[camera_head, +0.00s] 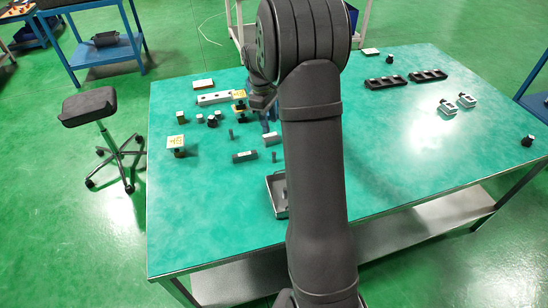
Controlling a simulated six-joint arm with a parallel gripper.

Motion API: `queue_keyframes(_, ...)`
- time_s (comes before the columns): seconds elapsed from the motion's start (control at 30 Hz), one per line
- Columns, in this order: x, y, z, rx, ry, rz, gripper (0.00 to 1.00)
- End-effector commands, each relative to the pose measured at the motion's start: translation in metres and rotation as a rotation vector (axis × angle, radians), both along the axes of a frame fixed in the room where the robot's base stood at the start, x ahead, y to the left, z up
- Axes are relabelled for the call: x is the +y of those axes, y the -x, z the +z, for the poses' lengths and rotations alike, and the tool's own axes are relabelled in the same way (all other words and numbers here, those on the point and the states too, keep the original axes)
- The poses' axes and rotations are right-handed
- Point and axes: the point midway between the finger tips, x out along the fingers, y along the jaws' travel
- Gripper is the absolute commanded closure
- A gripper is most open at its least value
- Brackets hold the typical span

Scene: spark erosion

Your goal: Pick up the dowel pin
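My arm comes down the middle of the view, and its end is bent over the left half of the green table (215,230). My gripper (268,117) is mostly hidden behind my own arm, so I cannot tell whether its fingers are open or shut. A small dark upright pin (231,134) stands on the table to the left of my gripper; it may be the dowel pin, but it is too small to be sure. My gripper appears apart from it.
Several small blocks and knobs stand around the pin, with a long light block (215,99) behind and a dark block (245,156) in front. A grey tray (278,205) is partly hidden by my arm. Black trays (386,82) lie back right. The table's front left is clear.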

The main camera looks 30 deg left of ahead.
Motion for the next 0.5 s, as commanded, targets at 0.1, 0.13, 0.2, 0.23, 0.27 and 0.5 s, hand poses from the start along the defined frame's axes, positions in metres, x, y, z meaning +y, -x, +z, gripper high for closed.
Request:
queue_keyframes(0.1,-0.005,0.001,-0.028,0.004,0.002,-0.001,0.6)
queue_keyframes(0.13,-0.006,0.0,-0.035,0.004,0.003,-0.001,0.6)
queue_keyframes(0.2,-0.008,0.001,-0.05,0.004,0.002,-0.001,0.6)
queue_keyframes(0.23,-0.009,0.0,-0.056,0.003,0.002,-0.001,0.6)
queue_keyframes(0.27,-0.01,0.0,-0.063,0.004,0.002,-0.002,0.6)
queue_keyframes(0.5,-0.014,0.0,-0.092,0.001,0.0,-0.001,0.6)
